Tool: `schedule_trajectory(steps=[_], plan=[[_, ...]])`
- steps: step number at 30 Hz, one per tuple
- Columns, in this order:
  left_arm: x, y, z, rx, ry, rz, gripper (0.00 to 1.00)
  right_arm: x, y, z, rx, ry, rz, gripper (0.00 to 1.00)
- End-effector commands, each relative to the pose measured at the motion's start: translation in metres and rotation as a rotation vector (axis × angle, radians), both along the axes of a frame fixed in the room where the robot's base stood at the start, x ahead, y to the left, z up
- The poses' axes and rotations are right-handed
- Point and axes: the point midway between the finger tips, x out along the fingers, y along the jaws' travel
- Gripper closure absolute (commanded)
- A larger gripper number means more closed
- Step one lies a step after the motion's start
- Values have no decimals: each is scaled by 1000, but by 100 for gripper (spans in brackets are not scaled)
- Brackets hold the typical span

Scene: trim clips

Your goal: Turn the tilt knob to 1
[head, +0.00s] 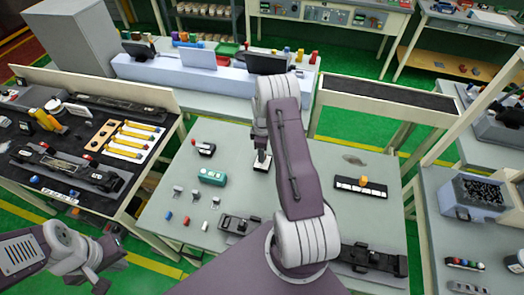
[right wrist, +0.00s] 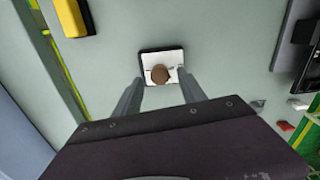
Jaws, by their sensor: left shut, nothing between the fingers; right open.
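The knob is a round brown cap (right wrist: 160,74) on a small white plate (right wrist: 174,57) with a dark frame, seen in the right wrist view. The plate also shows in the head view (head: 262,165), mostly under my right gripper. My right gripper (right wrist: 158,86) is open, with one finger on each side of the plate's near part; I cannot tell whether either touches the knob. The plate's marks and the knob's setting are too small to read. My left gripper (head: 101,286) is shut and empty at the lower left, away from the knob.
On the same table (head: 310,165) are a teal block (head: 212,176), a red and black part (head: 204,148), several small clips and pegs, a white strip with an orange block (head: 360,187) and black fixtures (head: 372,259). A dark bench with yellow parts (head: 126,146) stands left.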

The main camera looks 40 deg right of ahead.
Motion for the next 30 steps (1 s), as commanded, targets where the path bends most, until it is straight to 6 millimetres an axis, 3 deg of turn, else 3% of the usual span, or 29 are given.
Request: schedule_trajectory(steps=[4, 11, 16, 17, 30], plan=[[0, 0, 5, 0, 0, 0, 100, 0, 0, -11, 0, 0, 0, 52], [0, 0, 4, 0, 0, 0, 100, 0, 0, -13, -1, -1, 0, 52], [0, 0, 4, 0, 0, 0, 100, 0, 0, -13, -1, -1, 0, 96], [0, 0, 4, 0, 0, 0, 100, 0, 0, -13, -1, -1, 0, 100], [0, 0, -4, 0, 0, 0, 100, 0, 0, -14, -1, -1, -97, 100]])
